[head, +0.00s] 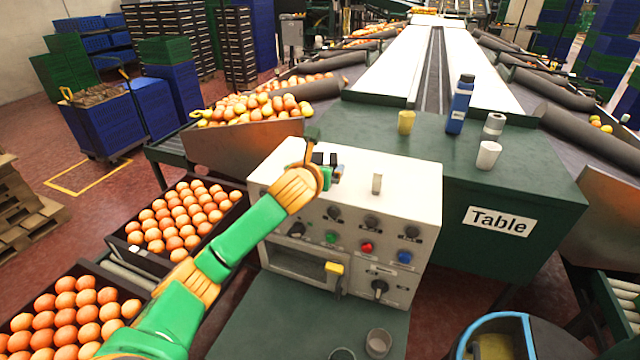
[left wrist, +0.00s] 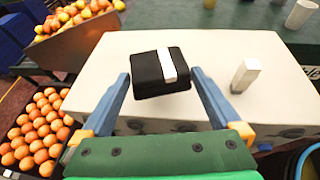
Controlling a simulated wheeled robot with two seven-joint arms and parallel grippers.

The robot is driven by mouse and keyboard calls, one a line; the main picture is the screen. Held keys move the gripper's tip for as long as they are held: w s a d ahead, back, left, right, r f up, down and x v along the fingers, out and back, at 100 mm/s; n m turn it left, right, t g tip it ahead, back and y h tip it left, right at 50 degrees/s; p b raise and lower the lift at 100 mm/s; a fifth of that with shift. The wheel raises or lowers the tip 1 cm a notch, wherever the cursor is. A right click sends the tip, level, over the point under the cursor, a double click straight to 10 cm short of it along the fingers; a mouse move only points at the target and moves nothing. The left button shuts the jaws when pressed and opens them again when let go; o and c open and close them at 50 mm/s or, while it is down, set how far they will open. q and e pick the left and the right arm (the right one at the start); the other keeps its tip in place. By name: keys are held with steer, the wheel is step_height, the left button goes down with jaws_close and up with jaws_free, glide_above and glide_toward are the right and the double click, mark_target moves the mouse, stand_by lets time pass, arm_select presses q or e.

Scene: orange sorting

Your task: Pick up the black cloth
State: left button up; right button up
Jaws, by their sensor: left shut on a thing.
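The black cloth (left wrist: 147,75) is a dark folded bundle with a white band across it. It sits between the two blue fingers of my left gripper (left wrist: 160,78), over the white top of the control box. In the head view the cloth (head: 319,158) shows only in part, beside my left gripper (head: 328,172) at the end of the green and yellow arm. My left gripper is shut on the cloth. Whether the cloth touches the box top is hard to tell. My right gripper is not in view.
A small white block (head: 377,183) stands on the control box (head: 410,205), right of the cloth. Bottles and cups, including a blue bottle (head: 459,105) and yellow cup (head: 405,122), stand on the green table (head: 430,165) behind. Crates of oranges (head: 180,222) lie left.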

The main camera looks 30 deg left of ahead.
mark_target(320, 164)
arm_select(q)
step_height(320, 164, up, 23)
steer(key=p, duration=0.2)
steer(key=shift+f, duration=0.2)
